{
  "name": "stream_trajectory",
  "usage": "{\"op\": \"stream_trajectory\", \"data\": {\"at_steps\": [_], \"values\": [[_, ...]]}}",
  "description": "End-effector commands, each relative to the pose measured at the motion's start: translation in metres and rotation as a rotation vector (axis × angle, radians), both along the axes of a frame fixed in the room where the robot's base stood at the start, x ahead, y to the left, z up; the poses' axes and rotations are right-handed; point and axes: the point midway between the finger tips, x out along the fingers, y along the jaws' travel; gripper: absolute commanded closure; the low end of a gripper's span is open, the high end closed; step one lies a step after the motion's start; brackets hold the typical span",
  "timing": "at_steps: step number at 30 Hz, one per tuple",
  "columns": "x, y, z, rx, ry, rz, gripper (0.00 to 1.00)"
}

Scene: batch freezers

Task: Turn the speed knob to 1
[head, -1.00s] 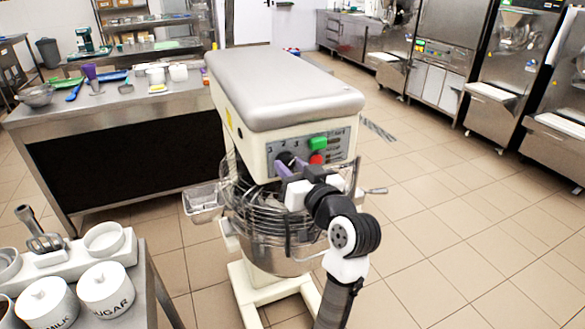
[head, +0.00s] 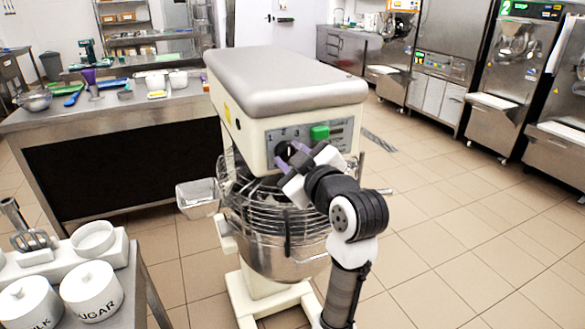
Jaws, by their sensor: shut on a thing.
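The speed knob (head: 283,150) is a black round knob on the grey front panel of the cream planetary mixer (head: 257,140), left of a green button (head: 319,132). My gripper (head: 290,152), with purple fingers, is at the knob and shut on it. The fingers look tilted. They and my wrist cover part of the knob and the panel below the green button. The number the knob points to is too small and covered to read.
A wire guard (head: 262,203) and steel bowl (head: 280,255) sit below the panel. A steel worktable (head: 60,120) stands behind left. A table with white SUGAR jar (head: 92,291) is at front left. Tiled floor (head: 450,230) is free at right.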

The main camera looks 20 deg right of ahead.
Motion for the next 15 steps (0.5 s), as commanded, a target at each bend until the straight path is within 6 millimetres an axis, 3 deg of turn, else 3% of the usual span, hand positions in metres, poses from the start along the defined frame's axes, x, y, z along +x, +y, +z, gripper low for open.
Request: {"op": "stream_trajectory", "data": {"at_steps": [15], "values": [[-0.0003,0.002,-0.0034,-0.487,-0.017,0.0,0.91]]}}
